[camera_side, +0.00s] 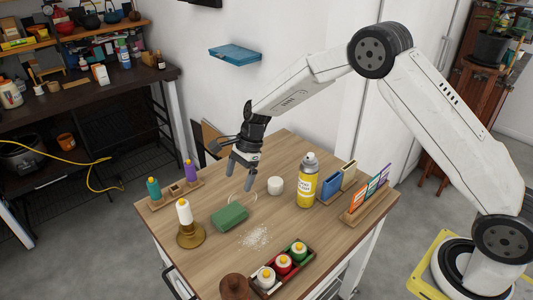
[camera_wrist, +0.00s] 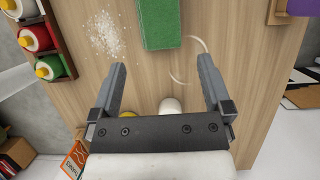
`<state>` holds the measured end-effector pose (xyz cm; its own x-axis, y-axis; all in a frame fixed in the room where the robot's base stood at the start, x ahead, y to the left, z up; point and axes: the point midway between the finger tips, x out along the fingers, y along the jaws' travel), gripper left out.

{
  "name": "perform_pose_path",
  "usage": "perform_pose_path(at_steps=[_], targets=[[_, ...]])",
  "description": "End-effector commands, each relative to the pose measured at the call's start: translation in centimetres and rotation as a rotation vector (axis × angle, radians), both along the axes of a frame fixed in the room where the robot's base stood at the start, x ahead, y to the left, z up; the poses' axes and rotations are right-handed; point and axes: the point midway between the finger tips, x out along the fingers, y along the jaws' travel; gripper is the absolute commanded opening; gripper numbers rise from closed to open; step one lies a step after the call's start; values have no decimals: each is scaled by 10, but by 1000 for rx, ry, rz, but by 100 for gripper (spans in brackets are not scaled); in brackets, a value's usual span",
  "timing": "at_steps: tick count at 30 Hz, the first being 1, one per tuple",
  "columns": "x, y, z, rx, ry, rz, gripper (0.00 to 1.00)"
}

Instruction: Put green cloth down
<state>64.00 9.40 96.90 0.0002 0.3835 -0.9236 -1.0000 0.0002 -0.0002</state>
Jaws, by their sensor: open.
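The green cloth (camera_side: 230,217) is a folded block lying flat on the wooden table (camera_side: 330,232), near its middle. It also shows at the top of the wrist view (camera_wrist: 159,24), beyond my fingertips. My gripper (camera_side: 242,172) is open and empty above the table, behind the cloth and apart from it. In the wrist view my two fingers (camera_wrist: 162,70) are spread wide with bare table between them.
White powder (camera_side: 255,237) lies beside the cloth, and a thin pale ring (camera_side: 240,198) lies behind it. A yellow spray can (camera_side: 307,183), a white cup-like item (camera_side: 275,186), a candle holder (camera_side: 191,236) and a bottle tray (camera_side: 281,270) stand around.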

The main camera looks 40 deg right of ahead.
Motion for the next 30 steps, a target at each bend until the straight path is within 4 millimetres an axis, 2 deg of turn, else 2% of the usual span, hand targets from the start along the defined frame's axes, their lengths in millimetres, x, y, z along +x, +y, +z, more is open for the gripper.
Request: perform_pose_path(at_steps=[8,14,23,30], targets=[[-7,-5,5,-20,-26,47,100],[-31,-19,20,-86,-108,205,100],[-96,-51,47,-237,-269,609,100],[-157,-73,61,-353,-377,970,100]])
